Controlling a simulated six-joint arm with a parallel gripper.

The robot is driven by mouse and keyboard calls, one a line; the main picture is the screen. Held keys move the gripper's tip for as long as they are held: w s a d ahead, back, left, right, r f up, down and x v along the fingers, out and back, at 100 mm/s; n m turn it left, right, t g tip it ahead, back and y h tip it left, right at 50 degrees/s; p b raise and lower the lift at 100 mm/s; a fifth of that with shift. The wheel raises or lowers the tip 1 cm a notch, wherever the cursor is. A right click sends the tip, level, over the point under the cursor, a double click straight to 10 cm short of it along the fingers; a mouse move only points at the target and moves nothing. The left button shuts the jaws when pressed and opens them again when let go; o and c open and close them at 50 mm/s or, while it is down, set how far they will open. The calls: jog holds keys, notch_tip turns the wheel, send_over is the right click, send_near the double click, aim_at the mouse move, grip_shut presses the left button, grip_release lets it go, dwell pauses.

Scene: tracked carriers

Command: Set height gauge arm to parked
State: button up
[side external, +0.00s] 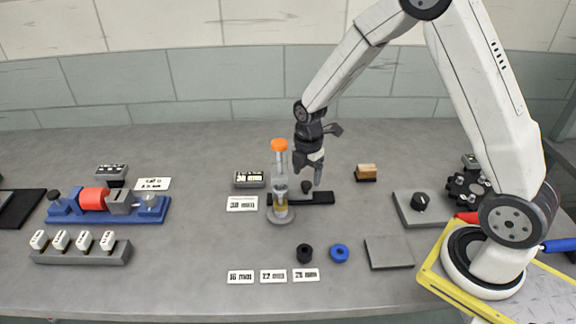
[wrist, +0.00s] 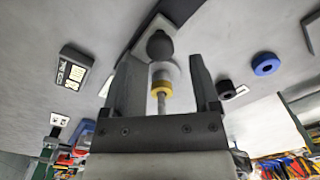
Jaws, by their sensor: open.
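A clear upright column with an orange cap (side external: 279,145) stands on a round grey base (side external: 281,218), with a yellow band low on it. It looks like the height gauge, though no label names it. A black strip (side external: 322,198) lies just right of it, bearing a dark knob (side external: 305,187); the knob also shows in the wrist view (wrist: 159,46). My gripper (side external: 309,178) points down over the strip, right of the column, with open fingers. In the wrist view, a clear part with a yellow ring (wrist: 161,88) appears between the fingers; contact cannot be told.
A readout box (side external: 249,179) and a label card (side external: 242,204) are left of the column. A black ring (side external: 304,253), a blue ring (side external: 339,252) and a grey plate (side external: 389,252) lie in front. A wooden-topped block (side external: 366,172) stands right. A blue fixture (side external: 108,208) is far left.

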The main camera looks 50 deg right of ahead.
jog(key=shift+f, duration=1.45)
grip_shut()
dwell(0.5)
